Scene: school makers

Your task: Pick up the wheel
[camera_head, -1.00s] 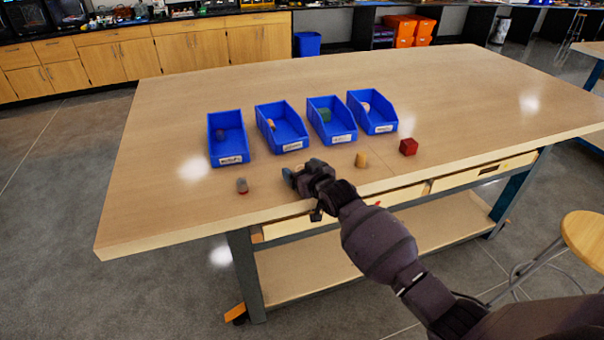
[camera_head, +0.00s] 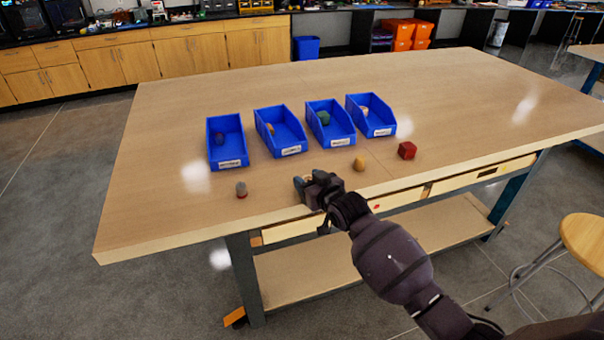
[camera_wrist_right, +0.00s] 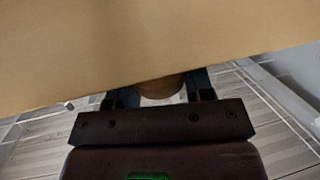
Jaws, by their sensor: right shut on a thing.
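My right gripper (camera_head: 301,186) is at the near edge of the worktable (camera_head: 200,85), in the middle of the head view. In the right wrist view the gripper (camera_wrist_right: 162,92) is shut on a brown, rounded thing, apparently the wheel (camera_wrist_right: 162,88). Only part of it shows between the two fingers, below the tan table surface (camera_wrist_right: 130,40); the rest is hidden. In the head view I cannot make out the held thing. My left gripper is not in view.
Four blue bins hold small pieces: first (camera_head: 228,163), second (camera_head: 290,150), third (camera_head: 343,140), fourth (camera_head: 382,131). A stool (camera_head: 583,240) is at right.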

